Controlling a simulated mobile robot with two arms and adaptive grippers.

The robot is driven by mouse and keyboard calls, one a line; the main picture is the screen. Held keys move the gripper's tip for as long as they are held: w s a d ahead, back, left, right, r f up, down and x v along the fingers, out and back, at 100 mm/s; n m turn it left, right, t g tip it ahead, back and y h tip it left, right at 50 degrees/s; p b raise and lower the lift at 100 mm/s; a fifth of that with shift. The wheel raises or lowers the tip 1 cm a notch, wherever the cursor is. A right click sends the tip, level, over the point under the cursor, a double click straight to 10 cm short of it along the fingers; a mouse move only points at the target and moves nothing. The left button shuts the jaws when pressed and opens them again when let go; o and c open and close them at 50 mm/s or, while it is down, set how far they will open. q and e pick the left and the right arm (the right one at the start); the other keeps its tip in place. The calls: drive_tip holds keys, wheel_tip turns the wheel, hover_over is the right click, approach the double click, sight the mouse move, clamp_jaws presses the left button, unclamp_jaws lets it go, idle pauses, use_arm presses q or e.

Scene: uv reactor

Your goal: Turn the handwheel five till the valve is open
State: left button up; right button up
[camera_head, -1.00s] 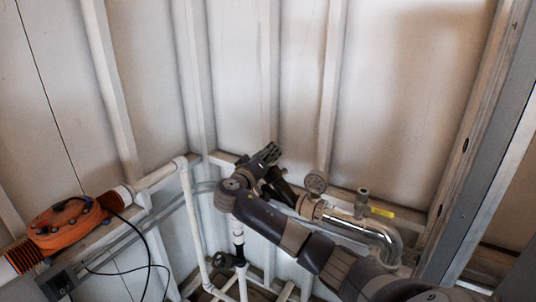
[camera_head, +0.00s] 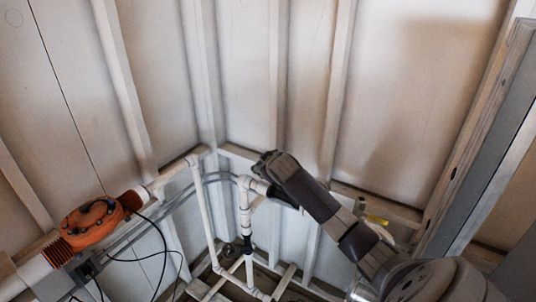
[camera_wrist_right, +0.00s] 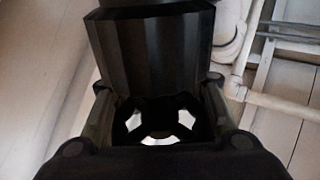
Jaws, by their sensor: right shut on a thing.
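In the right wrist view a dark, ribbed handwheel (camera_wrist_right: 155,58) fills the middle, with pale gaps between its spokes showing lower down. My right gripper (camera_wrist_right: 158,108) has its fingers on both sides of it and is shut on it. No number on the wheel is readable. In the head view my right arm reaches in from the lower right to the white pipes near the corner; its gripper and the handwheel are hidden behind the wrist. How far the valve is open cannot be seen. My left gripper is in neither view.
An orange flanged unit (camera_head: 92,222) with black cables sits on the left pipe run. White vertical pipes (camera_head: 203,205) stand in the corner. A yellow tag (camera_head: 376,219) shows beside my forearm. Ribbed wall panels close off the back; a grey post (camera_head: 480,150) stands right.

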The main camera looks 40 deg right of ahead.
drive_tip(key=shift+a+f+n+y, duration=0.2)
drive_tip(key=shift+a+n+y, duration=0.05)
drive_tip(key=shift+y, duration=0.4)
drive_tip(key=shift+a+f+n+y, duration=0.2)
drive_tip(key=shift+a+n+y, duration=0.05)
drive_tip(key=shift+y, duration=0.4)
drive_tip(key=o, duration=1.2)
drive_tip(key=shift+s, duration=0.1)
drive_tip(key=shift+o, duration=0.2)
drive_tip(key=shift+s+r, duration=0.1)
drive_tip(key=shift+r, duration=0.15)
wheel_tip(320, 180, up, 10)
